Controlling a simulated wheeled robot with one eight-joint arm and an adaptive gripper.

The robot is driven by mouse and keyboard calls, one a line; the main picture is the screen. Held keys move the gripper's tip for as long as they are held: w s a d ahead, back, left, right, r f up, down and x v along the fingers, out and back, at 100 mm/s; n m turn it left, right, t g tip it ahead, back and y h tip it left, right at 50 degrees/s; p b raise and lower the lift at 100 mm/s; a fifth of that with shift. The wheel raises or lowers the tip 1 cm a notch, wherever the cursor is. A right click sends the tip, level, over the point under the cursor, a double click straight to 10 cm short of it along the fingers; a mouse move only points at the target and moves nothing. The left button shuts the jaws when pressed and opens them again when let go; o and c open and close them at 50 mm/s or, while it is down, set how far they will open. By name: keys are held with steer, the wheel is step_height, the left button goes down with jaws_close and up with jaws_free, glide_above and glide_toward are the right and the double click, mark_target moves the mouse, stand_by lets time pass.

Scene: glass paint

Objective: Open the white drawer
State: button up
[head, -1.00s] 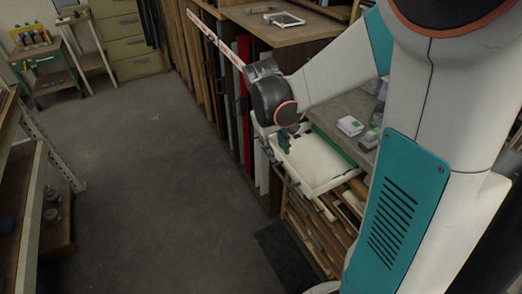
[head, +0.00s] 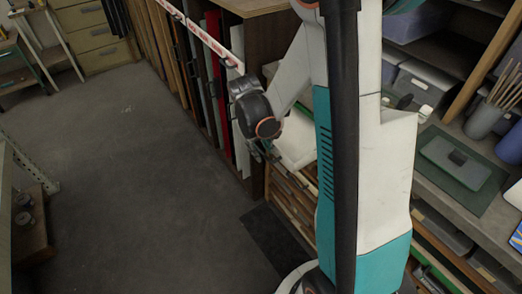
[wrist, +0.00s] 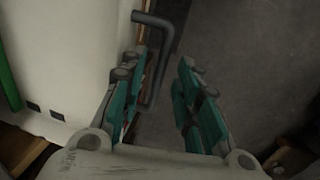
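The white drawer (head: 296,146) shows in the head view beside my arm, standing out from the front of the cabinet, partly hidden by the arm. In the wrist view its white surface (wrist: 75,55) fills the left side, with a dark bent handle (wrist: 158,62) at its edge. My gripper (wrist: 163,92) is open, with a wide gap between the teal fingers. The handle's bar reaches down into the gap, close to the left finger; whether they touch I cannot tell. In the head view my gripper (head: 262,151) is small and dark at the drawer's front.
Upright coloured sheets (head: 220,85) stand in a rack left of the drawer. Wooden slatted shelves (head: 290,200) lie below it. The grey floor (head: 110,170) left of the cabinet is clear.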

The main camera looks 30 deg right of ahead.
jaws_close()
steer(key=a, duration=0.9)
steer(key=shift+s+a, duration=0.15)
steer(key=shift+a, duration=0.2)
jaws_free()
step_height(320, 180, up, 12)
steer(key=a, duration=0.2)
steer(key=shift+a, duration=0.15)
